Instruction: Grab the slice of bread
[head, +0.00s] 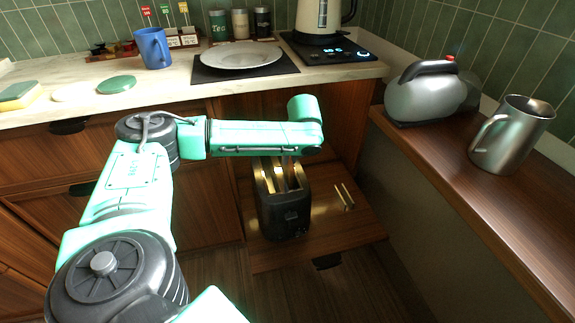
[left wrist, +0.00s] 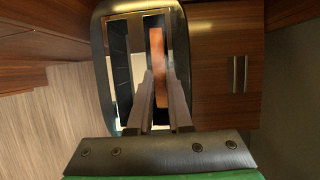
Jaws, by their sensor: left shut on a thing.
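A black toaster (head: 284,215) with two slots stands on a low wooden surface (head: 345,238). In the left wrist view I look down on the toaster (left wrist: 101,70). The brown slice of bread (left wrist: 158,50) stands on edge in its right-hand slot; the left-hand slot looks empty. My left gripper (left wrist: 161,78) is shut on the slice, with its fingers reaching down at the slot. In the head view the bread cannot be made out clearly, and my arm partly covers the gripper above the toaster. My right gripper is in neither view.
Two thin brass-coloured bars (head: 344,196) are right of the toaster. The counter behind holds a blue mug (head: 153,48), a white plate (head: 240,56) and a kettle (head: 320,20). A steel pitcher (head: 510,135) and a grey rounded appliance (head: 425,95) stand on the right ledge.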

